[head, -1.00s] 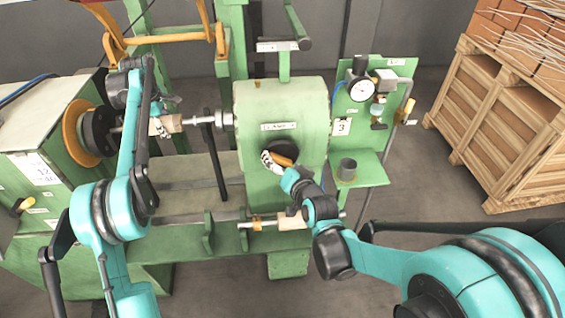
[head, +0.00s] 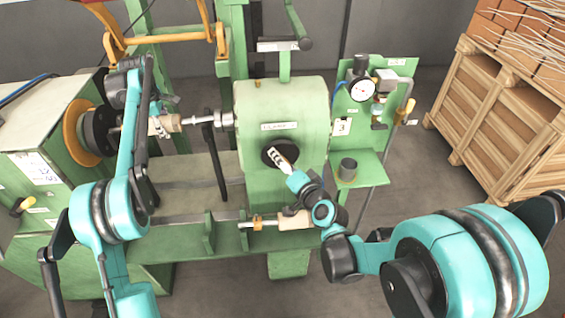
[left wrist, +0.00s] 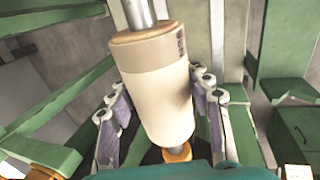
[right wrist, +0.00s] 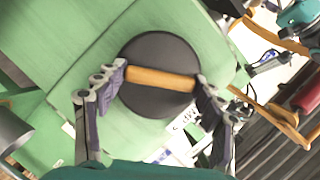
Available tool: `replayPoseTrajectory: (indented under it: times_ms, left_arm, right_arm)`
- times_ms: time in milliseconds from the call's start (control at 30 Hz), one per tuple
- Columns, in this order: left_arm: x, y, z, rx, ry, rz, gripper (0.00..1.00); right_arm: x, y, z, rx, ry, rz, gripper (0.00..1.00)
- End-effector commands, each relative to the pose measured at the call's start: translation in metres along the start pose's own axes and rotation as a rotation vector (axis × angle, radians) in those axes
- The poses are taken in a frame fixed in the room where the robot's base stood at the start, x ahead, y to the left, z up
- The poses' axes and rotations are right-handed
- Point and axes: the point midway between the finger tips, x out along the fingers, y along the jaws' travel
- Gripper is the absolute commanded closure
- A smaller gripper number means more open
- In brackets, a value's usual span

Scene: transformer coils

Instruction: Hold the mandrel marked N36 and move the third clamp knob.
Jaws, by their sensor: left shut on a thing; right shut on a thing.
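A beige mandrel (head: 174,123) lies level between the spindle ends of the green machine. In the left wrist view the mandrel (left wrist: 158,95) is between the fingers of my left gripper (left wrist: 160,100), which is shut on it. A small dark mark (left wrist: 181,43) shows on its side, too small to read. A black round knob (head: 291,151) with an orange bar (right wrist: 160,79) is on the front of the green housing (head: 250,105). My right gripper (right wrist: 161,85) is shut on the bar's ends; its fingers (head: 279,156) cover part of the knob in the head view.
A second beige roller (head: 294,221) lies below the housing. A side panel holds a gauge (head: 362,90), a plate marked 3 (head: 342,127) and a shelf with a grey cup (head: 348,168). A wooden crate (head: 490,130) stands at the right.

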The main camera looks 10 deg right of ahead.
Motion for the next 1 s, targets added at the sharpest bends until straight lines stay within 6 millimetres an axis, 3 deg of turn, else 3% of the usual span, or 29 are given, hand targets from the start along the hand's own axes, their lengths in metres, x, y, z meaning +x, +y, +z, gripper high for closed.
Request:
replayPoseTrajectory:
  times_ms: [33,433,1000]
  left_arm:
    - [-0.0002,0.0005,0.0072,0.007,-0.009,-0.001,1.0]
    - [0.0001,0.0004,0.0092,0.007,-0.011,-0.002,1.0]
    - [0.0003,0.0,0.0092,0.007,-0.012,-0.004,1.0]
  right_arm:
    - [0.0009,-0.0002,0.0015,0.036,-0.004,-0.015,0.6]
    - [0.001,-0.0006,0.0033,0.224,-0.009,-0.094,0.6]
    - [0.001,-0.0012,0.0034,0.259,-0.01,-0.11,0.6]
